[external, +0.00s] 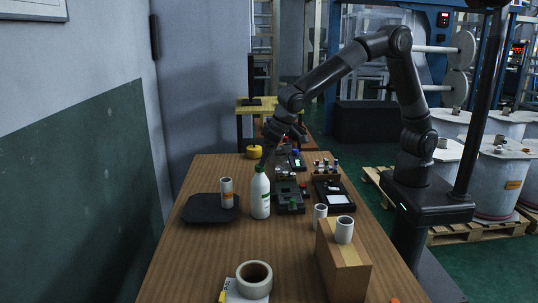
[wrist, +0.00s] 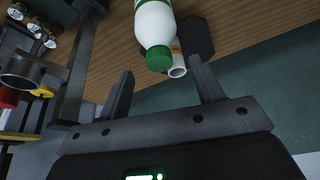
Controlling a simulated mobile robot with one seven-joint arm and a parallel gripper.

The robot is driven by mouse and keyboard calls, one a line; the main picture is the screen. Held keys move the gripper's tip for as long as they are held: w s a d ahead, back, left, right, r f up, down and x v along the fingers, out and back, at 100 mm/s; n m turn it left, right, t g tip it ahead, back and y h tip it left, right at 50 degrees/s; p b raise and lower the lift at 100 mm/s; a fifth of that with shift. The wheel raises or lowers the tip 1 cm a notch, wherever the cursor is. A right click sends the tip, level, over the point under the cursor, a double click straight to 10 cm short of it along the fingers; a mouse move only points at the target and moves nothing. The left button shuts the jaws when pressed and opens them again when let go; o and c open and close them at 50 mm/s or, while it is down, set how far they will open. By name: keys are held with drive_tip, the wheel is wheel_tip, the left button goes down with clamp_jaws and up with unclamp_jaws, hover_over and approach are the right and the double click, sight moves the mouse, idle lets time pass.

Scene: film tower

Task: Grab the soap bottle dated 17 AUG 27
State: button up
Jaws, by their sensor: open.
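A white soap bottle (external: 260,197) with a green cap stands upright on the wooden table in the external view. Its label is too small to read, so no date shows. In the wrist view the bottle (wrist: 157,22) appears cap-first, just beyond my open fingers. My gripper (wrist: 161,78) is open and empty, with the cap ahead of the gap between the fingertips and apart from them. In the external view my gripper (external: 270,151) is behind the bottle and above the table; its fingers are hard to make out.
A white roll (external: 226,190) stands on a dark pad (external: 203,213) left of the bottle. Black devices (external: 290,198) sit close on its right. A wooden box (external: 343,268), white cups and a tape roll (external: 254,281) stand nearer the front. The green wall lies left.

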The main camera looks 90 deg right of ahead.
sight(260, 168)
drive_tip(key=x, duration=0.6)
drive_tip(key=shift+w+d+r, duration=0.1)
drive_tip(key=shift+w+d, duration=0.05)
drive_tip(key=shift+w, duration=0.05)
drive_tip(key=shift+c, duration=0.2)
clamp_jaws()
drive_tip(key=shift+r, duration=0.1)
idle(0.3)
